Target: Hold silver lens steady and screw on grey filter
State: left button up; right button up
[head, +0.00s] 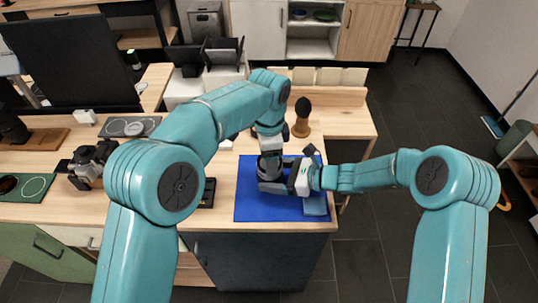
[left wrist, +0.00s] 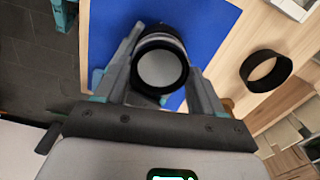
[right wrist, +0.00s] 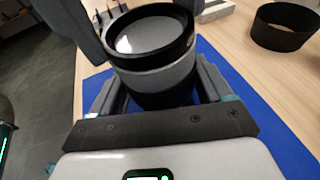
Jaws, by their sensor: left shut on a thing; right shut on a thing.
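The silver lens (right wrist: 160,78) stands upright over the blue mat (head: 250,206), between the fingers of my right gripper (right wrist: 155,92). That gripper is shut on its sides, low on the body. The grey filter (right wrist: 145,35), a grey disc in a black rim, sits on top of the lens. I cannot tell whether its thread is engaged. My left gripper (left wrist: 162,62) comes from above and is shut around the filter (left wrist: 162,68). In the head view the lens (head: 267,168) is mostly hidden by my grippers.
A black ring-shaped hood (left wrist: 266,70) lies on the wood beside the mat. A dark-topped wooden-based object (head: 302,117) stands behind the mat. A blue cloth (head: 315,206) lies at the mat's front right. A black camera (head: 92,160) stands far left.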

pick_arm(q)
jog(key=shift+f, duration=0.15)
jog(key=shift+m, duration=0.3)
jog(key=m, duration=0.2)
jog(key=shift+m, duration=0.4)
jog(key=o, duration=1.3)
jog(key=shift+w, duration=0.1)
pick_arm(e)
jog(key=shift+f, duration=0.1)
pick_arm(q)
jog(key=shift+o, duration=0.2)
jog(key=shift+r, duration=3.65)
pick_arm(e)
jog(key=shift+w, duration=0.1)
jog(key=o, duration=0.7)
